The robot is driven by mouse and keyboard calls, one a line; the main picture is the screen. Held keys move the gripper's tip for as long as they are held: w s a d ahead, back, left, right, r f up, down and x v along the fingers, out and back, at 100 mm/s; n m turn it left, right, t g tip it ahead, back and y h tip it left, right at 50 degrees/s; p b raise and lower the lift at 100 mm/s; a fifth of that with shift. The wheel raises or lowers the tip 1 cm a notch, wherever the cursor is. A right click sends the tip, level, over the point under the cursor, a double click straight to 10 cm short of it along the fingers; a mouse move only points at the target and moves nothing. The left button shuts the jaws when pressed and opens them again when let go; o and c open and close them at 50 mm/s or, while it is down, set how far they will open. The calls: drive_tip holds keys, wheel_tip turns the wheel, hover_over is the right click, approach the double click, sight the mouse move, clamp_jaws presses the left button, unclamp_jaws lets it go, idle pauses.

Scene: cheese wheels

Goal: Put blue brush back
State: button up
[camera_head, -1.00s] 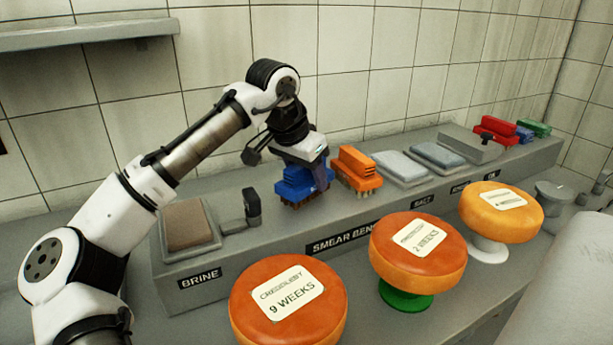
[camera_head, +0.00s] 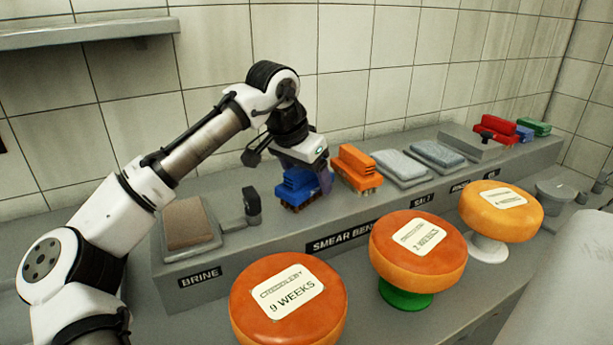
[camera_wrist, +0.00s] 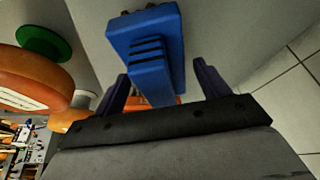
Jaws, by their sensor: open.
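The blue brush (camera_head: 298,188) stands bristles down on the grey ledge, left of the orange brush (camera_head: 357,168). My gripper (camera_head: 322,180) is at the blue brush, its jaws low beside the handle. In the wrist view the blue brush (camera_wrist: 148,45) lies between the two dark fingers (camera_wrist: 160,88), with a gap showing on each side. The fingers are open and not pressed on it. Part of the brush is hidden behind my gripper in the head view.
Cheese wheels (camera_head: 290,302) stand in front of the ledge. A brown pad (camera_head: 185,222) lies at its left end by the BRINE label. Grey-blue pads (camera_head: 402,166) lie right of the orange brush. Red, blue and green brushes (camera_head: 497,127) stand at the far right.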

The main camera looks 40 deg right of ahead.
drive_tip(key=v, duration=1.2)
drive_tip(key=shift+f, duration=0.1)
